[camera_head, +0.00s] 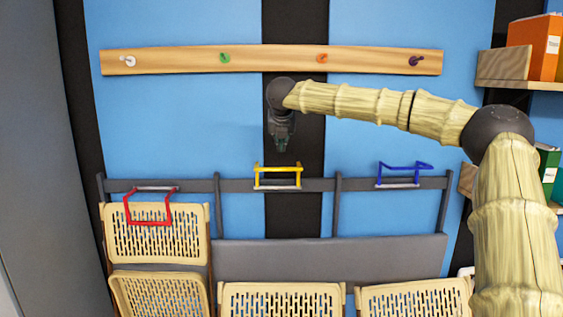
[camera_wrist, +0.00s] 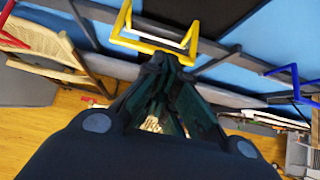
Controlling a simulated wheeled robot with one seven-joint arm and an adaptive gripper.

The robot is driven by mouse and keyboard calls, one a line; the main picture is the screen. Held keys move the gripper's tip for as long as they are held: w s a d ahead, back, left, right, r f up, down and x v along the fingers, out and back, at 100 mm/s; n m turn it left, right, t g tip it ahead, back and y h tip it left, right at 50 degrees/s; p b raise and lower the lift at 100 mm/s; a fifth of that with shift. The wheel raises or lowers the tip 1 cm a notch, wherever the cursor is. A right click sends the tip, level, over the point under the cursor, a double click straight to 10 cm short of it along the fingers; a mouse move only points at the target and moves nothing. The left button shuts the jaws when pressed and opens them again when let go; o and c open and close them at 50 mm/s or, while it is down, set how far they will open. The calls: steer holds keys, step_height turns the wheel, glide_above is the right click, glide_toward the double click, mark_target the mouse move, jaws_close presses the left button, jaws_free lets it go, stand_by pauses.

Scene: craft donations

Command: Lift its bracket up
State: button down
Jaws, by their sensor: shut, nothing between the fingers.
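Three wire brackets sit on a dark grey rail (camera_head: 235,185). The red bracket (camera_head: 148,222) at the left hangs down in front of a folded chair. The yellow bracket (camera_head: 278,169) in the middle stands up from the rail. The blue bracket (camera_head: 403,166) at the right is also raised, tilted outward. My gripper (camera_head: 281,147) is shut and empty, pointing down just above the yellow bracket and apart from it in the head view. In the wrist view my gripper (camera_wrist: 165,62) has its tips near the yellow bracket (camera_wrist: 152,45); the red bracket (camera_wrist: 12,28) and blue bracket (camera_wrist: 297,85) show at the sides.
Tan folding chairs (camera_head: 157,232) stand at the lower left and along the bottom. A wooden peg board (camera_head: 270,61) with coloured pegs runs above. Shelves with an orange binder (camera_head: 533,47) are at the right. The blue wall between board and rail is clear at left.

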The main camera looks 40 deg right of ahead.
steer(key=shift+s+a+r+b, duration=0.1)
steer(key=shift+s+r+b, duration=0.1)
steer(key=shift+r, duration=0.75)
steer(key=shift+s+a+r+b, duration=0.1)
steer(key=shift+s+r, duration=0.05)
steer(key=shift+r, duration=0.75)
steer(key=shift+s+a+r+b, duration=0.1)
steer(key=shift+s+r+b, duration=0.1)
steer(key=shift+r, duration=0.75)
